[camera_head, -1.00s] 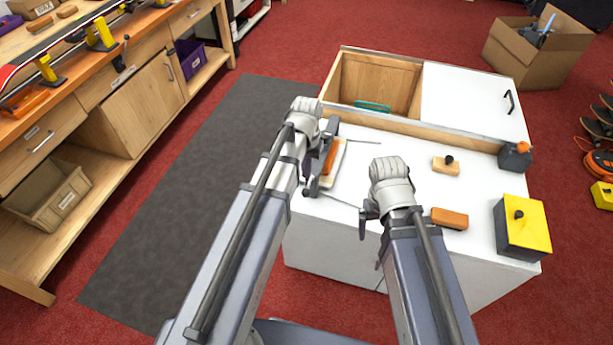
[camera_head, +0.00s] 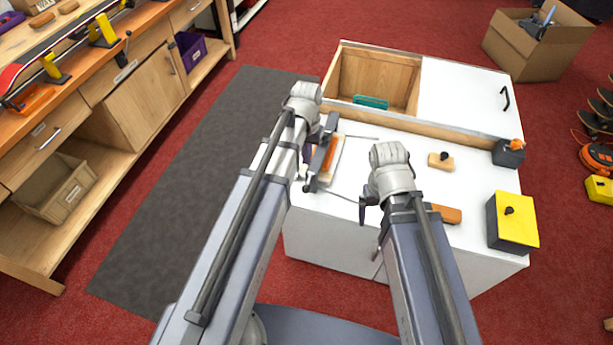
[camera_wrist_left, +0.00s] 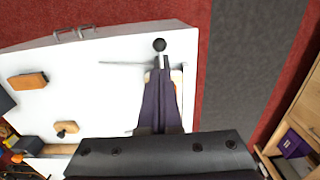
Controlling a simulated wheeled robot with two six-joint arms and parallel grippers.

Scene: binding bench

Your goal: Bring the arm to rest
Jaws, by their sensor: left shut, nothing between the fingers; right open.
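My left gripper (camera_head: 319,158) is over the left end of the white bench top (camera_head: 415,180). It is shut and empty. In the left wrist view its dark fingers (camera_wrist_left: 160,103) are together above a tan-edged block, which they mostly cover. In the head view that orange-topped block (camera_head: 327,160) shows beside the gripper; I cannot tell whether they touch. My right gripper (camera_head: 369,207) is open over the front of the bench top, mostly hidden behind its own wrist.
On the bench top are an orange block (camera_head: 446,214), a tan block with a black knob (camera_head: 441,161), a yellow-topped box (camera_head: 513,220) and a dark container (camera_head: 508,153). An open compartment (camera_head: 375,78) lies behind. A long wooden workbench (camera_head: 110,130) stands left, across a grey mat (camera_head: 200,180).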

